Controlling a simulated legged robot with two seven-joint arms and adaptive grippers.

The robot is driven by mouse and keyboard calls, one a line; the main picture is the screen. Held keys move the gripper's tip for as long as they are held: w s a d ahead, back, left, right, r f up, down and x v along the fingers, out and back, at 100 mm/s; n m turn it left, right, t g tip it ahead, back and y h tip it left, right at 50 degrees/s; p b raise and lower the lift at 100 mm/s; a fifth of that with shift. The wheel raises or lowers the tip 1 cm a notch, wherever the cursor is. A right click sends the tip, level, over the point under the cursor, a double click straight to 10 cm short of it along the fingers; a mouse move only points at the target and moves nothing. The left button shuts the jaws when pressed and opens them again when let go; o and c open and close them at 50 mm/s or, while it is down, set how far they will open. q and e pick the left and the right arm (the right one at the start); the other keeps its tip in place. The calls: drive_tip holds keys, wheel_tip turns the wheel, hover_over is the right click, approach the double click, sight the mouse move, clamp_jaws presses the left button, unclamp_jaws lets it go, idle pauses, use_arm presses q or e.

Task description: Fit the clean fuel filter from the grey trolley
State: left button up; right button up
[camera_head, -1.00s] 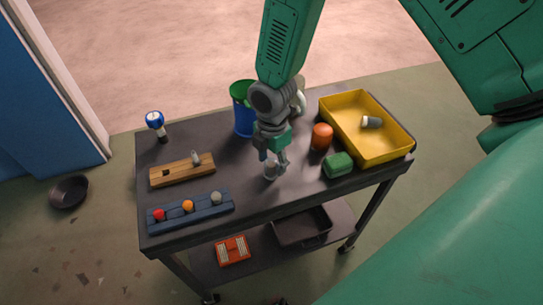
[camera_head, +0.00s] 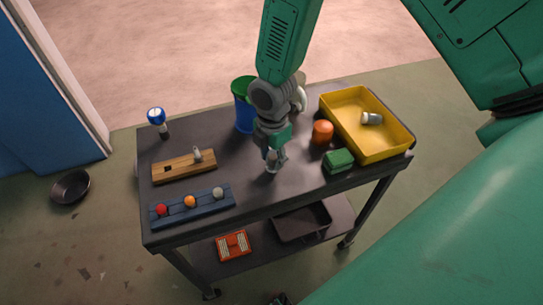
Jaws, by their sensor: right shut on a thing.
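The dark grey trolley (camera_head: 220,150) stands in front of me. My right gripper (camera_head: 272,163) points down over its front middle, shut on a small pale cylinder (camera_head: 271,169) that looks like a fuel filter. The fingers hide most of it, and I cannot tell whether it still touches the top. A wooden block (camera_head: 183,172) at the left has a dark hole and a small grey upright piece (camera_head: 198,154). Another pale cylinder with a dark end (camera_head: 371,118) lies in the yellow tray (camera_head: 398,142). My left gripper is not in view.
A blue rack (camera_head: 178,210) with red, orange and grey knobs lies at the front left. An orange cylinder (camera_head: 322,132) and green box (camera_head: 338,160) are right of the gripper; a blue-green bin (camera_head: 243,107) is behind. A blue-topped item (camera_head: 156,118) stands back left.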

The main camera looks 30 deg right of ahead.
sight(272, 155)
drive_tip(key=shift+r+p, duration=2.65)
drive_tip(key=shift+r, duration=0.35)
drive_tip(key=shift+f, duration=0.1)
drive_tip(key=shift+s+a+f+m+b, duration=0.1)
drive_tip(key=shift+a+f+m+b, duration=0.1)
drive_tip(key=shift+m+b, duration=0.3)
drive_tip(key=s+a+m+b, duration=0.1)
drive_tip(key=m+b, duration=0.2)
drive_tip(key=m, duration=0.2)
drive_tip(key=s+a+f+m+b, duration=0.1)
drive_tip(key=m+b, duration=0.2)
drive_tip(key=m, duration=0.1)
drive_tip(key=s+a+f+m+b, duration=0.1)
drive_tip(key=m+b, duration=0.1)
drive_tip(key=m, duration=0.3)
drive_tip(key=shift+s+f+m+b, duration=0.2)
drive_tip(key=shift+f+m+b, duration=0.1)
drive_tip(key=shift+b, duration=0.1)
drive_tip(key=m, duration=0.1)
drive_tip(key=m+b, duration=0.1)
drive_tip(key=s+m, duration=0.1)
drive_tip(key=shift+a+f+m+b, duration=0.15)
drive_tip(key=shift+a+m+b, duration=0.15)
drive_tip(key=shift+b, duration=0.1)
drive_tip(key=shift+s+m, duration=0.15)
drive_tip(key=shift+m, duration=0.35)
